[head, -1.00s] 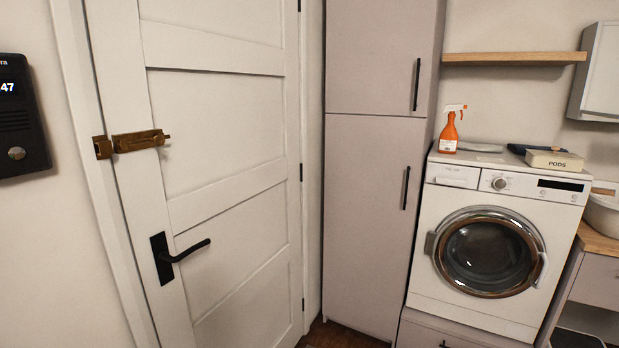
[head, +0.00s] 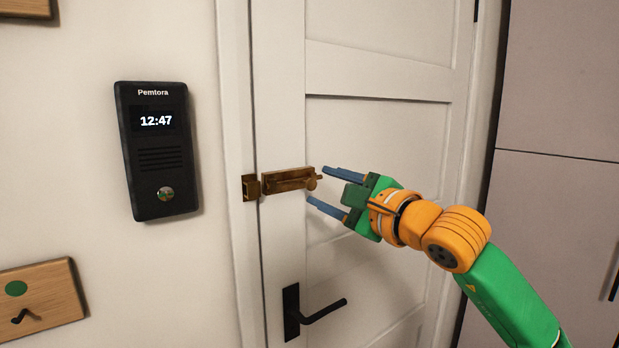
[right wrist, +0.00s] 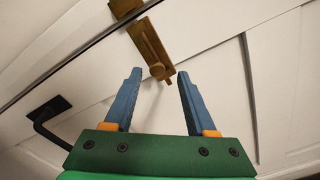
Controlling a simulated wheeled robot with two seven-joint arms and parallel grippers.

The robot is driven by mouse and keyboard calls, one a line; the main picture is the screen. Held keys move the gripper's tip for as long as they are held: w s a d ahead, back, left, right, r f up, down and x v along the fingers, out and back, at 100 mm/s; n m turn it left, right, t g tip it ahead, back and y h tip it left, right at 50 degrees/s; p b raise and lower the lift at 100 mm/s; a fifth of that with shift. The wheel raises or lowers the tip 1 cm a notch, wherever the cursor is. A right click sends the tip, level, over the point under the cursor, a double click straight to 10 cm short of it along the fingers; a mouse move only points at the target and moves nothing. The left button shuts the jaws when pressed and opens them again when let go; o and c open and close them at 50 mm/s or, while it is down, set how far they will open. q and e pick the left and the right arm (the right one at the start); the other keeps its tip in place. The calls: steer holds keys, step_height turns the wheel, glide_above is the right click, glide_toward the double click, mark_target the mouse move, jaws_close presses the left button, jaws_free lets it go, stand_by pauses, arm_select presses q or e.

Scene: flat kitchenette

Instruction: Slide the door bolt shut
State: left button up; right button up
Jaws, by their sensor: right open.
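The brass door bolt (head: 286,180) is mounted on the white door (head: 375,150), with its knob (head: 311,184) at the right end of its plate. Its brass keeper (head: 250,188) sits on the frame to the left, and a narrow gap separates the two. My right gripper (head: 316,184) is open, with one blue finger above and one below the knob's level. In the right wrist view the bolt (right wrist: 143,38) lies ahead, and its knob (right wrist: 157,71) shows between and just beyond the open fingertips (right wrist: 160,74). Whether a finger touches it I cannot tell. My left gripper is not in view.
A black door handle (head: 310,312) is below the bolt. A black wall panel with a clock (head: 158,150) hangs to the left, above a wooden board (head: 40,300). A tall cabinet (head: 560,120) stands at the right.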

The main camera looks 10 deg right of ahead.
mark_target(312, 185)
steer(key=p+x, duration=0.1)
steer(key=x, duration=0.2)
steer(key=p+x, duration=0.1)
steer(key=x, duration=0.2)
steer(key=shift+w+d+f+p, duration=0.2)
steer(key=shift+w+f+p, duration=0.05)
steer(key=shift+p, duration=0.05)
steer(key=shift+w+a+f, duration=0.1)
steer(key=shift+w+a, duration=0.1)
steer(key=shift+w, duration=0.05)
steer(key=shift+s, duration=0.5)
steer(key=shift+c, duration=1.1)
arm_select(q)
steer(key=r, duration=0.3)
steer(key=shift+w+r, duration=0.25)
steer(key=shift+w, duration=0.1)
arm_select(e)
jaws_close()
